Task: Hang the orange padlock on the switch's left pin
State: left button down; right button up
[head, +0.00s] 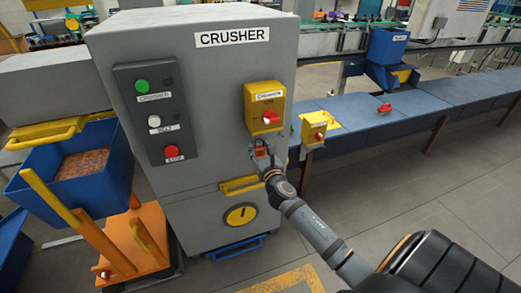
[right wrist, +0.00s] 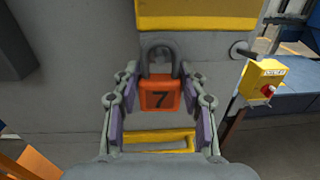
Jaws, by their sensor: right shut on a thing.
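The orange padlock (right wrist: 160,97), marked with a 7, is held upright between the fingers of my right gripper (right wrist: 160,103), its grey shackle pointing up. In the head view the padlock (head: 260,151) shows small at the tip of my right arm, in front of the crusher's face and below the switch. The switch (head: 265,108) is a yellow box with a red knob, on the right of the crusher front. Its lower part (right wrist: 197,22) fills the top of the right wrist view, above the shackle. My left gripper is not in view.
A second yellow box (head: 314,128) with a red knob stands to the right, by the blue conveyor (head: 375,119). A button panel (head: 155,110) is on the crusher's left. A yellow handle (head: 240,185) sits below the padlock. The floor at lower right is clear.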

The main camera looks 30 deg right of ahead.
jog(key=shift+o, duration=0.2)
jog(key=shift+w+r, duration=0.2)
jog(key=shift+r, duration=0.3)
jog(key=o, duration=1.3)
jog(key=shift+w+f, duration=0.25)
jog(key=shift+w, duration=0.05)
jog(key=shift+s+f, duration=0.3)
jog(key=shift+s, duration=0.2)
jog(key=b+v, duration=0.2)
jog(key=v, duration=0.9)
jog(key=s+d+f+m+g+p, duration=0.1)
jog(key=s+f+m+g, duration=0.1)
jog(key=f, duration=0.6)
jog(key=s+d+f+m+g+p, duration=0.1)
jog(key=s+d+f+m+g, duration=0.1)
jog(key=f+m, duration=0.3)
jog(key=s+d+f+m+g+p, duration=0.1)
jog(key=f+m, duration=0.3)
jog(key=f, duration=0.8)
jog(key=shift+s+d+f+g+y, duration=0.25)
jog(key=shift+s+g+y, duration=0.2)
jog(key=shift+g, duration=0.45)
